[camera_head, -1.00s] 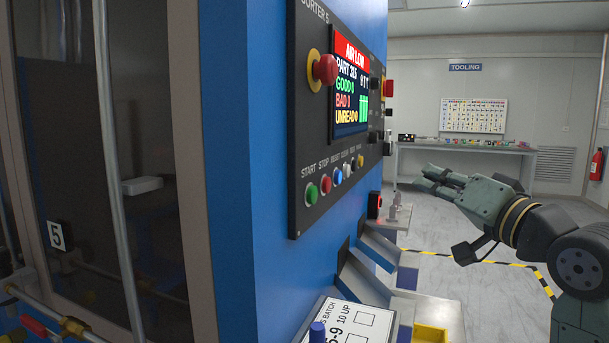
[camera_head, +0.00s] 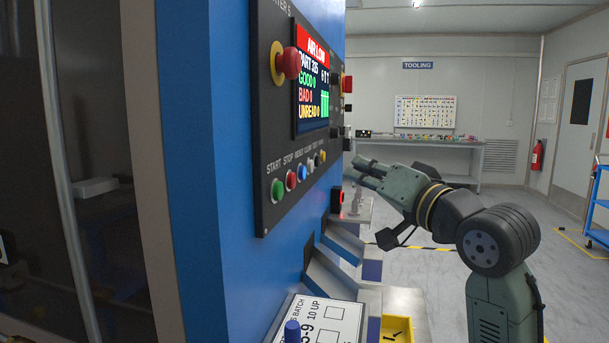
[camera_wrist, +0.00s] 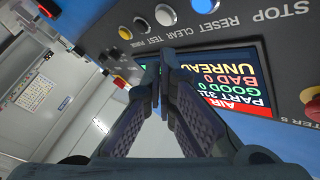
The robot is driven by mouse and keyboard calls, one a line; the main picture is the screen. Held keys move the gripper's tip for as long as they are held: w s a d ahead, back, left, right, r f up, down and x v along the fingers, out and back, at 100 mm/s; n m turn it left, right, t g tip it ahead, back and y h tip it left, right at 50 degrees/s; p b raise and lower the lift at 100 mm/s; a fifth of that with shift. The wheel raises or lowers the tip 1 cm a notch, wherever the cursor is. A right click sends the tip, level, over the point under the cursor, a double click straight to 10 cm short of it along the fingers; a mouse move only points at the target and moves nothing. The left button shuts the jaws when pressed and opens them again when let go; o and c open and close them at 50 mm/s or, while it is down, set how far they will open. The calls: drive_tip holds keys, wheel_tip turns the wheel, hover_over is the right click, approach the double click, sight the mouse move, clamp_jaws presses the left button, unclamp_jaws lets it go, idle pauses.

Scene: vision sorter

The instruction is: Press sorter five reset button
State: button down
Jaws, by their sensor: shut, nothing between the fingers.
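The sorter five control panel (camera_head: 262,120) is on the blue machine at the left in the head view. Its blue reset button (camera_head: 303,173) sits in the lower row, between the red stop button (camera_head: 291,180) and a white button. In the wrist view the panel is upside down, and the blue reset button (camera_wrist: 207,5) is cut by the top edge. My gripper (camera_head: 364,170) is right of the panel, apart from it in the head view. Its fingers (camera_wrist: 160,75) are shut and empty, overlapping the screen's edge in the wrist view.
A red emergency stop knob (camera_head: 287,63) juts from the panel beside the screen (camera_head: 312,85). Below, metal chutes and a yellow bin (camera_head: 396,329) stick out from the machine. A tooling bench (camera_head: 420,146) stands at the back.

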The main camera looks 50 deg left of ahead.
drive_tip(key=shift+s+a, duration=0.5)
drive_tip(key=shift+a, duration=0.3)
drive_tip(key=shift+s+a, duration=0.45)
drive_tip(key=shift+a, duration=0.35)
drive_tip(key=shift+s+a, duration=0.5)
drive_tip(key=shift+a, duration=0.3)
drive_tip(key=shift+s+a+p, duration=0.2)
drive_tip(key=shift+a+p, duration=0.1)
drive_tip(key=shift+a, duration=0.05)
drive_tip(key=shift+s+a, duration=0.25)
drive_tip(key=shift+a, duration=0.1)
idle(0.5)
drive_tip(key=shift+w+d, duration=0.45)
drive_tip(key=shift+d, duration=0.25)
drive_tip(key=shift+w+d+p, duration=0.1)
drive_tip(key=shift+p, duration=0.2)
drive_tip(key=d, duration=0.1)
drive_tip(key=w+d, duration=0.2)
drive_tip(key=d, duration=0.1)
drive_tip(key=shift+w, duration=0.25)
